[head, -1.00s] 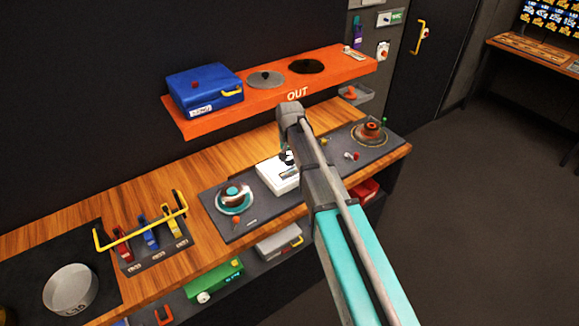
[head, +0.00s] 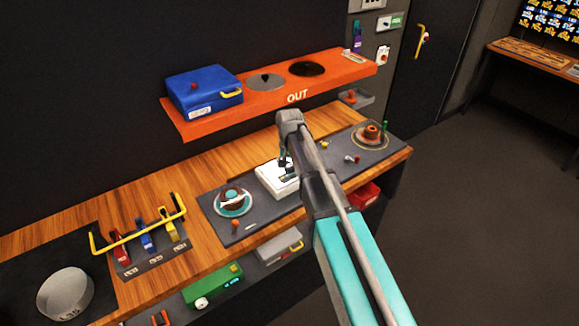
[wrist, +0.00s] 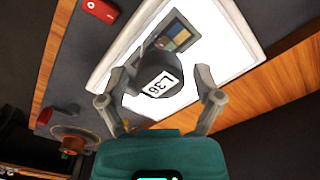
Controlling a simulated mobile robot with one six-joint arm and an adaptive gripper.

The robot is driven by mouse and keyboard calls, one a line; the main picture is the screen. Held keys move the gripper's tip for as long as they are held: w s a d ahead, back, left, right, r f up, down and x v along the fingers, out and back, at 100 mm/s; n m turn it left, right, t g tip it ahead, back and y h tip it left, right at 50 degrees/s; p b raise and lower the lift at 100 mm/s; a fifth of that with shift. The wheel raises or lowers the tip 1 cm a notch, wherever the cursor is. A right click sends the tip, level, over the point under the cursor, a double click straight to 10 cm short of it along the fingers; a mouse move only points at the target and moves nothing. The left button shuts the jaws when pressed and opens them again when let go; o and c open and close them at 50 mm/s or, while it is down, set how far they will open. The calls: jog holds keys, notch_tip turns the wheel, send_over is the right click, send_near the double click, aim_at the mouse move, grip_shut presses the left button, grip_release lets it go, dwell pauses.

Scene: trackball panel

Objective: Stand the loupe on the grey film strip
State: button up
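A white light panel (wrist: 230,48) fills the middle of the wrist view; it also shows in the head view (head: 268,180). A grey strip with coloured frames, the film strip (wrist: 180,36), lies on it. The loupe (wrist: 158,62), a dark rounded piece with a white label reading 36, is in front of the strip's lower left end and partly covers it. Whether it touches the strip or panel cannot be told. My gripper (wrist: 158,84) is open, its fingers on either side of the loupe with visible gaps. In the head view my gripper (head: 284,163) is low over the panel.
Trackballs flank the panel, one on the left (head: 233,201) and one on the right (head: 372,132). An orange shelf (head: 225,118) with a blue case (head: 205,90) overhangs behind. A yellow rail (head: 140,235) stands at the left.

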aim_at(290, 165)
jog(key=shift+r, duration=0.1)
dwell(0.4)
notch_tip(290, 165, up, 12)
jog(key=p, duration=1.2)
dwell(0.8)
jog(key=s+d+n, duration=0.1)
jog(key=s+d, duration=0.7)
jog(key=s, duration=0.2)
jog(key=s+d+n, duration=0.1)
jog(key=s+d, duration=0.7)
jog(key=s, duration=0.3)
jog(key=shift+s, duration=0.2)
